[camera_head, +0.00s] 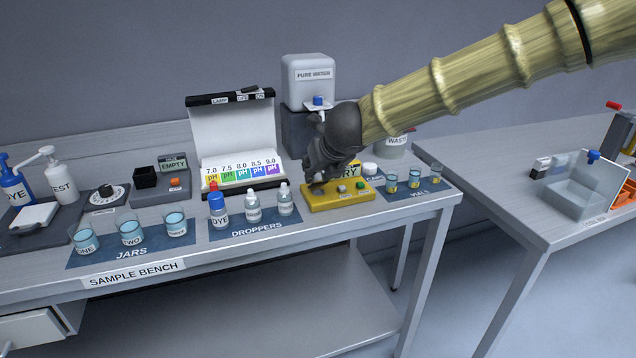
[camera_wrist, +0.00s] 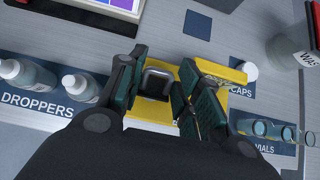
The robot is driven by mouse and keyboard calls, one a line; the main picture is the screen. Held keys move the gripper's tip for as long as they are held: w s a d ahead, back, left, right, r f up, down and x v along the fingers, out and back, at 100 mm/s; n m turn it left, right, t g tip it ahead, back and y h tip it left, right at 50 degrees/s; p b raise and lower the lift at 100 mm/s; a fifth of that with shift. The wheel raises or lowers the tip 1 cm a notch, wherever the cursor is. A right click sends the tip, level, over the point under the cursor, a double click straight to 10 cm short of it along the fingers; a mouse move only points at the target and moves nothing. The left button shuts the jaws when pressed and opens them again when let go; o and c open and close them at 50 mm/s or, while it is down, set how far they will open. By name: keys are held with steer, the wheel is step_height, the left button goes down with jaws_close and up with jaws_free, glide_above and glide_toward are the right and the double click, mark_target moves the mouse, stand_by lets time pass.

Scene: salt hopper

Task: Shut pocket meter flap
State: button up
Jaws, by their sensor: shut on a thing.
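The pocket meter (camera_head: 330,204) is a yellow box at the right front of the sample bench, with a grey and a green button on top. My gripper (camera_head: 318,186) is down at its left end. In the wrist view my gripper (camera_wrist: 160,85) has its fingers on either side of a dark, silver-rimmed square piece (camera_wrist: 155,84) on the yellow meter (camera_wrist: 152,112). It is shut on that piece; I cannot tell whether this is the flap. A yellow lettered panel (camera_wrist: 218,70) shows just right of the right finger. The fingers hide part of the meter.
Dropper bottles (camera_head: 253,208) stand close on the left and vials (camera_head: 391,182) on the right. A white cap (camera_head: 370,169) lies behind the meter. The pH chart case (camera_head: 238,190) and the pure water tank (camera_head: 309,80) stand behind. Jars (camera_head: 131,231) are farther left.

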mark_target(321, 183)
steer(key=shift+s+d+f+t+b, duration=0.2)
steer(key=shift+f+t+b, duration=0.35)
steer(key=shift+b, duration=2)
steer(key=b, duration=0.3)
steer(key=shift+s+t+y+b, duration=0.25)
steer(key=shift+t+y+b, duration=0.05)
steer(key=shift+t+b, duration=0.05)
steer(key=b, duration=0.3)
steer(key=shift+s+d+f+t+b, duration=0.1)
steer(key=shift+s+f+t+b, duration=0.1)
steer(key=shift+t+b, duration=0.2)
steer(key=shift+b, duration=0.55)
steer(key=t+b, duration=0.1)
steer(key=b, duration=0.6)
steer(key=s+f+t+y+b, duration=0.1)
steer(key=t+b, duration=0.1)
steer(key=b, duration=0.5)
steer(key=shift+s+d+f+t, duration=0.2)
steer(key=shift+f+t, duration=0.05)
steer(key=shift+t, duration=0.05)
steer(key=shift+b, duration=0.85)
steer(key=t+b, duration=0.1)
steer(key=b, duration=0.2)
steer(key=shift+s+d+f+y, duration=0.1)
steer(key=shift+s+f+y, duration=0.05)
steer(key=shift+y, duration=0.15)
steer(key=shift+s+t+b, duration=0.1)
steer(key=shift+t+b, duration=0.2)
steer(key=shift+b, duration=0.6)
